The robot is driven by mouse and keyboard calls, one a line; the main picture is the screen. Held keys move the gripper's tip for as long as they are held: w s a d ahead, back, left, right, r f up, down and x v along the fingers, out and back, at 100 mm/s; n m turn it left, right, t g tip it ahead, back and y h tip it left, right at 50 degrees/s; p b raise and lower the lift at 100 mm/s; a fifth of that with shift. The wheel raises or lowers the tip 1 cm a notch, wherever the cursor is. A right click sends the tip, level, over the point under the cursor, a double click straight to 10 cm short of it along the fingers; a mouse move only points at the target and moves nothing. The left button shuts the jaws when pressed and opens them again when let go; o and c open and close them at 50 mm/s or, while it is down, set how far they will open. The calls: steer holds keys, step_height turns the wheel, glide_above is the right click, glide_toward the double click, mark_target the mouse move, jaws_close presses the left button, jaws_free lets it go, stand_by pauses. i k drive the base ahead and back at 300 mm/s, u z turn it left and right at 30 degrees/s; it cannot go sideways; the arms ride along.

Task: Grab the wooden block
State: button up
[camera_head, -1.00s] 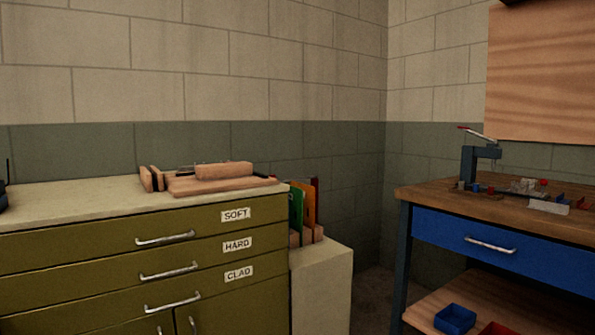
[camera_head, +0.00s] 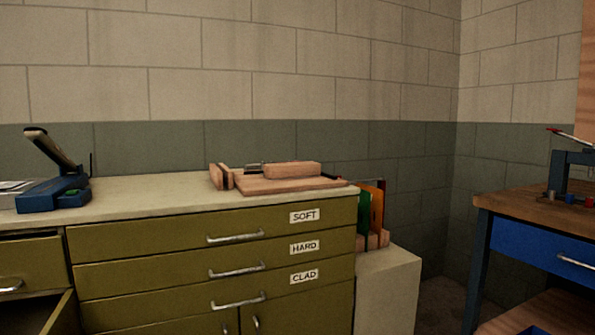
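A light brown wooden block (camera_head: 292,169) lies on a flat wooden board (camera_head: 285,185) on top of the olive drawer cabinet (camera_head: 140,197). Upright wooden pieces (camera_head: 221,177) stand at the board's left end. Dark thin metal parts show behind the block, too small to make out. My gripper is not in this view.
A blue lever tool (camera_head: 52,185) stands on the cabinet top at left. A drawer (camera_head: 38,310) at lower left looks pulled out. Coloured sheets (camera_head: 371,206) stand on a pale pedestal (camera_head: 390,285) right of the cabinet. A workbench (camera_head: 535,215) stands at far right.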

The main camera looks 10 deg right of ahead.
mark_target(284, 170)
steer(key=u, duration=0.95)
steer(key=i, duration=0.6)
